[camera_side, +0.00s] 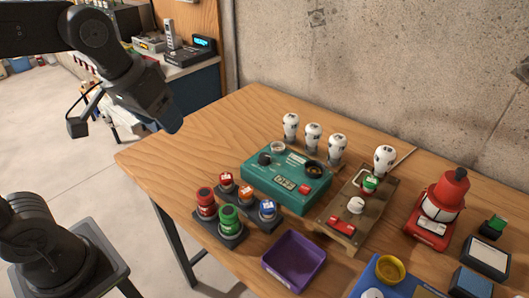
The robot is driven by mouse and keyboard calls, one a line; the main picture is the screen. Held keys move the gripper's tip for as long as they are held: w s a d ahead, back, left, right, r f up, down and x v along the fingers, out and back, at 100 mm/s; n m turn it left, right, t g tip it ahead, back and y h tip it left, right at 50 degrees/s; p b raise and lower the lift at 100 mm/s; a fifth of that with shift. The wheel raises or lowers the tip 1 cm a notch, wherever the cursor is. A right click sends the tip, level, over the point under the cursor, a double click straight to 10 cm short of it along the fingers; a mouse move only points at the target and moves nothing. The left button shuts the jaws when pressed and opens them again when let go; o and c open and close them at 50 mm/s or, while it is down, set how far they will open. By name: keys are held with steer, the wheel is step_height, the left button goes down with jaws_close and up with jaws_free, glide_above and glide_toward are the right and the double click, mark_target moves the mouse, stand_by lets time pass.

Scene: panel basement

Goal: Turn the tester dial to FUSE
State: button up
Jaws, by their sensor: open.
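The tester is a teal box (262,180) on the wooden table. A dark round dial (264,158) sits at its upper left. The dial's pointer and the small labels are too small to read. The tester also has a small display (284,182), a red button (304,189), a pale round fitting and a dark round socket. My gripper (172,124) is in the air at the upper left, beyond the table's left edge and well apart from the tester. It is open, and I see nothing held; its fingers are hard to make out.
White ceramic fuses (313,135) stand behind the tester. Red, orange, green and blue capped fuses (229,219) stand in front-left of it. The table's left end is clear.

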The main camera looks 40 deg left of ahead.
steer(key=w+d+n+g, duration=0.2)
steer(key=w+n, duration=0.1)
steer(key=w, duration=1)
steer(key=n+g, duration=0.2)
steer(key=n, duration=0.1)
glide_above(265, 154)
step_height(265, 154, down, 6)
step_height(265, 154, down, 14)
steer(key=shift+s+r, duration=0.1)
steer(key=shift+r, duration=0.15)
steer(key=c, duration=0.9)
